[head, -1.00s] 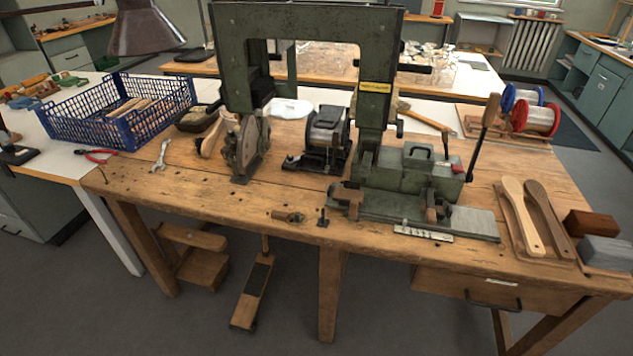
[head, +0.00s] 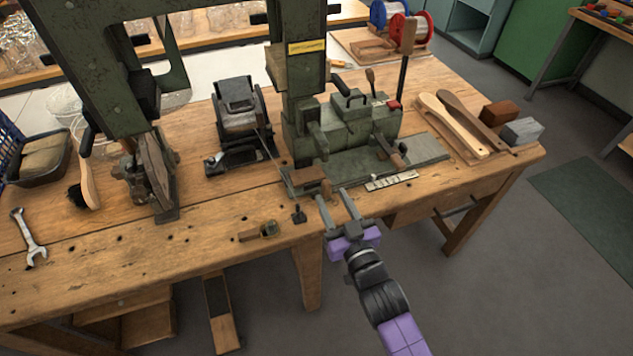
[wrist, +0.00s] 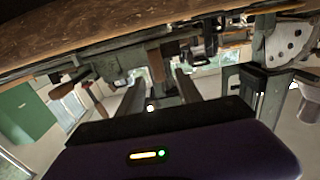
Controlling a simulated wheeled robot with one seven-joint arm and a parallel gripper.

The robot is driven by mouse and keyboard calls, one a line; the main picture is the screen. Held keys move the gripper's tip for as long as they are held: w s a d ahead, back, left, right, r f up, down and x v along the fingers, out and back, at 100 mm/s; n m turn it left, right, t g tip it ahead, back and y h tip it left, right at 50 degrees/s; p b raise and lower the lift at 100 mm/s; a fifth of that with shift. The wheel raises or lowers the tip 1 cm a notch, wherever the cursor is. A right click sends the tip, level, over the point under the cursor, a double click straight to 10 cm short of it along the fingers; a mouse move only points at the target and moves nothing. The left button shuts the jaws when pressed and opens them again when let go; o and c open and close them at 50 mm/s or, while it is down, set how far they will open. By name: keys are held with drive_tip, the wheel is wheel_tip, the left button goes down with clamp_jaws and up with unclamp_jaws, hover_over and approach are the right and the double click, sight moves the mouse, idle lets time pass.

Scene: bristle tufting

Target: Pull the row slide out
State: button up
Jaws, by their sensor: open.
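The green tufting machine (head: 345,125) stands on the bench. Its low flat slide plate (head: 425,152) runs along the front of its base, with one wooden grip (head: 397,162) at the right and a darker knob (head: 326,187) at the left front. I cannot tell for certain which part is the row slide. My gripper (head: 332,194) is open and empty at the bench's front edge, its fingertips close to the left knob; contact cannot be told. In the wrist view, my gripper (wrist: 160,82) faces the machine's underside, seen upside down, with a wooden handle (wrist: 62,90) at the left.
A small numbered strip (head: 391,181) lies at the front edge, right of my gripper. A small brass-and-wood piece (head: 262,230) lies to the left. Brush backs (head: 455,125) and blocks (head: 520,131) sit at the right. A wrench (head: 28,238) lies at far left.

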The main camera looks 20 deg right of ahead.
sight(328, 189)
drive_tip(key=shift+w+d, duration=0.1)
drive_tip(key=shift+w, duration=2.55)
clamp_jaws()
